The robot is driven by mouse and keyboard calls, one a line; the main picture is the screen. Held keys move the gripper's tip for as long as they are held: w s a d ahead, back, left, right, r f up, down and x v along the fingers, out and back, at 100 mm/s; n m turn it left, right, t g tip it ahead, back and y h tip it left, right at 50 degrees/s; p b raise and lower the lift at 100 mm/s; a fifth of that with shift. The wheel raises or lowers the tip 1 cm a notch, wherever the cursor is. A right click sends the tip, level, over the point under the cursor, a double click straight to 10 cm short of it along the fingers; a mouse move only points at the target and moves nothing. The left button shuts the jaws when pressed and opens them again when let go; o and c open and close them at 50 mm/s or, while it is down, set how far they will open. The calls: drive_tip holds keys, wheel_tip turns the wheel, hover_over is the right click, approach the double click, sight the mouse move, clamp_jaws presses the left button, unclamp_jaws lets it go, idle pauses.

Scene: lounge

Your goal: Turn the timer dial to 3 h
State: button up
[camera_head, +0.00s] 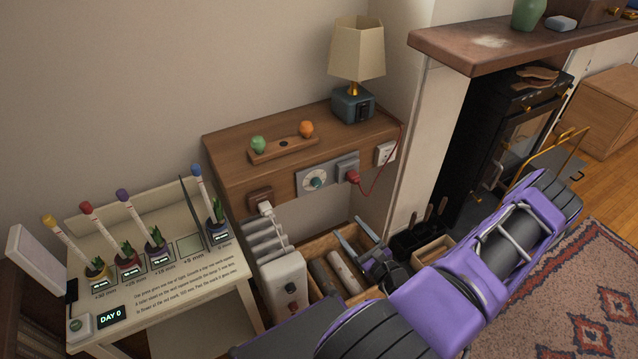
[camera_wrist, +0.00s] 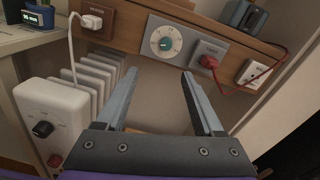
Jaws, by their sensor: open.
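The timer dial (camera_head: 317,182) is a teal knob on a round white face, set in a grey plate on the front of the wooden shelf unit. It also shows in the wrist view (camera_wrist: 166,44), near the top middle, with small marks around it that are too small to read. My gripper (camera_wrist: 187,75) is open and empty, its two grey fingers apart below the dial. In the head view my gripper (camera_head: 355,240) is below and to the right of the dial, touching neither the dial nor the plate.
A red plug (camera_head: 352,176) with a cord sits right of the dial; a white plug (camera_head: 265,208) is left. A white heater (camera_head: 280,280) stands below left. A lamp (camera_head: 355,60) stands on the shelf. Space before the dial is clear.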

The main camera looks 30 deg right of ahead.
drive_tip(key=b, duration=0.1)
approach(318, 185)
drive_tip(key=shift+m+h, duration=0.3)
drive_tip(key=shift+m, duration=0.1)
drive_tip(key=w, duration=0.8)
drive_tip(key=shift+w+d, duration=0.15)
drive_tip(key=shift+w, duration=0.05)
clamp_jaws()
